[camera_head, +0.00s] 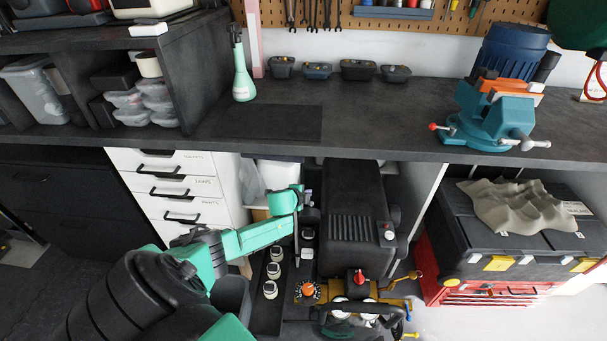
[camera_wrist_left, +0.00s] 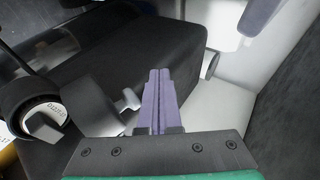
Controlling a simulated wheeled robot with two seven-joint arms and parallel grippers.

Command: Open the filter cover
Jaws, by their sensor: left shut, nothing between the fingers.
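A black machine (camera_head: 355,210) with a ribbed top stands under the workbench; in the left wrist view its dark body (camera_wrist_left: 150,60) fills the upper middle. I cannot tell for certain which part is the filter cover. A grey rounded part with a small pale tab (camera_wrist_left: 130,98) lies just left of my fingers in the wrist view. My left gripper (camera_wrist_left: 158,72) is shut and empty, its fingers pointing toward the dark body; contact is unclear. In the head view the left gripper (camera_head: 297,238) hangs down along the machine's left side. My right gripper is out of view.
The workbench (camera_head: 390,115) lies above the machine. White drawers (camera_head: 170,190) stand to the left, and a black toolbox (camera_head: 475,235) on a red chest to the right. Several small white-topped cylinders (camera_head: 270,289) stand left of the machine. A vise (camera_head: 490,115) sits on the bench.

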